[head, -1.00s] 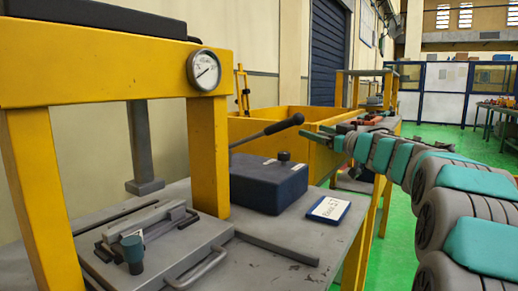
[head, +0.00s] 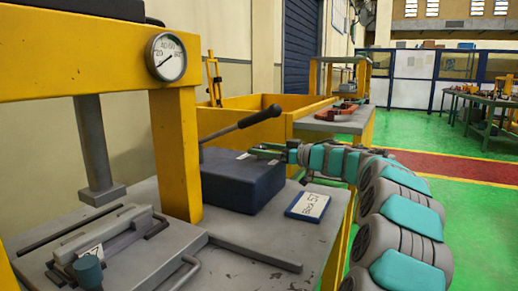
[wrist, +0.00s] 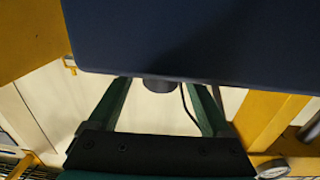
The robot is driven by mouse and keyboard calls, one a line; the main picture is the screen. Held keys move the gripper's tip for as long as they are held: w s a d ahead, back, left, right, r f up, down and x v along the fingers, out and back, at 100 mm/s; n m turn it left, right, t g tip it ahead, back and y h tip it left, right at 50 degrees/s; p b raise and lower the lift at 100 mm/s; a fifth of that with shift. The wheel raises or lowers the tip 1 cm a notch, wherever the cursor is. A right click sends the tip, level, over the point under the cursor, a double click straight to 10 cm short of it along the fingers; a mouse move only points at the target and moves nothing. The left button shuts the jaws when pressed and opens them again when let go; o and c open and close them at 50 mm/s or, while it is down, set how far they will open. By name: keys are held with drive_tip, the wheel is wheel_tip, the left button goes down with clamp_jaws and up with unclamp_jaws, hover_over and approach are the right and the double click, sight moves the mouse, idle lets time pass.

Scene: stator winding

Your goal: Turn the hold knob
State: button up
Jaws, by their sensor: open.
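A dark blue box (head: 235,185) stands on the grey bench to the right of the yellow press. Its dark round knob (wrist: 160,85) shows in the wrist view, between my two green fingers and close to the box's edge. My gripper (head: 262,151) is at the top right of the box in the head view and hides the knob there. In the wrist view my gripper (wrist: 160,88) is open, with one finger on each side of the knob. I cannot tell whether a finger touches it.
A lever with a black grip (head: 260,117) rises behind the box, left of my gripper. A small blue-edged placard (head: 308,204) lies on the bench, right of the box. The yellow press frame (head: 177,150) with a round gauge (head: 166,57) stands left. A grey bar (head: 250,250) lies in front.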

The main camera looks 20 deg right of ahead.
drive_tip(key=shift+w+a, duration=0.45)
drive_tip(key=shift+w, duration=0.05)
drive_tip(key=shift+c, duration=0.3)
clamp_jaws()
